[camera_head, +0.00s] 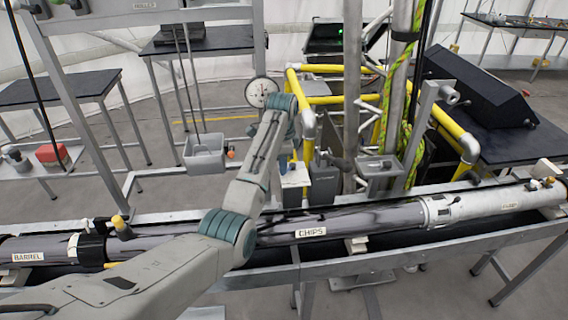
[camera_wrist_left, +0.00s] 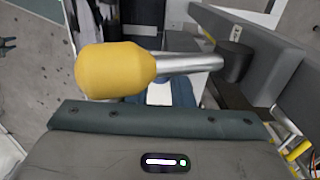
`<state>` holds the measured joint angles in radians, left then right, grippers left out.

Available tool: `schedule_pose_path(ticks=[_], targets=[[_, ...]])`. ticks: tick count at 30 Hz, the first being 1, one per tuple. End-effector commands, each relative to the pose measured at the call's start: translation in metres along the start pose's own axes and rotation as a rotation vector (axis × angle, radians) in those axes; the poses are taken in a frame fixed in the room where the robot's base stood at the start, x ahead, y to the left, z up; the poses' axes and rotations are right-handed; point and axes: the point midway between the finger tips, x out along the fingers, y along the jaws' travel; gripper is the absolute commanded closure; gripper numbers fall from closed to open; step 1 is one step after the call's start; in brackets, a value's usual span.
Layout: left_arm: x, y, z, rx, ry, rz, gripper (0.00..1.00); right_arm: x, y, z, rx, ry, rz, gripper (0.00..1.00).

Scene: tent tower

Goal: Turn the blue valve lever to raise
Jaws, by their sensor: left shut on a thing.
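A lever with a yellow knob (camera_wrist_left: 115,72) and a silver rod (camera_wrist_left: 190,62) shows large in the left wrist view. Its rod runs right to a dark hub on a grey part. My left gripper (camera_head: 303,122) is at the end of my arm near the middle of the head view, beside yellow pipes. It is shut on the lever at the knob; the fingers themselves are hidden. A blue part (camera_wrist_left: 182,95) with a white patch shows behind the knob. A small blue part (camera_head: 284,165) shows below my wrist in the head view. My right gripper is not in view.
Yellow pipe frames (camera_head: 330,100) and grey posts stand right of my wrist. A round gauge (camera_head: 261,93) is just left of it. A long pipe labelled CHIPS (camera_head: 350,220) lies on a rail across the front. A grey box (camera_head: 205,155) stands left.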

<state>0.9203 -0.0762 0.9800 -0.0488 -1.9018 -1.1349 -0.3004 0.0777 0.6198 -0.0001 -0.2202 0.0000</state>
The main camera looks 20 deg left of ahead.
Motion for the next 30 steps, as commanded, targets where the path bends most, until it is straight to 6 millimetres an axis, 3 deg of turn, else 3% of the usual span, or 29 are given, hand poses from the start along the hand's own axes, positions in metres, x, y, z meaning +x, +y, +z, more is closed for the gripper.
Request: schedule_pose_path(ticks=[13,14,17,26,30], targets=[[-0.001,-0.001,0.000,0.011,0.001,-0.002,1.00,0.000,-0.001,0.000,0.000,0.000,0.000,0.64],[-0.001,-0.001,0.000,0.010,0.001,-0.002,0.78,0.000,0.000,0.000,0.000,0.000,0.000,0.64],[-0.001,-0.001,0.000,0.010,0.001,-0.002,0.58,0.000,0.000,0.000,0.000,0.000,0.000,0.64],[-0.001,-0.001,0.000,0.010,0.001,-0.001,0.58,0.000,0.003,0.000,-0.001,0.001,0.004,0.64],[-0.011,-0.004,-0.002,0.008,0.001,-0.002,0.58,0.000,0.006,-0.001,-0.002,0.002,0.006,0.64]])
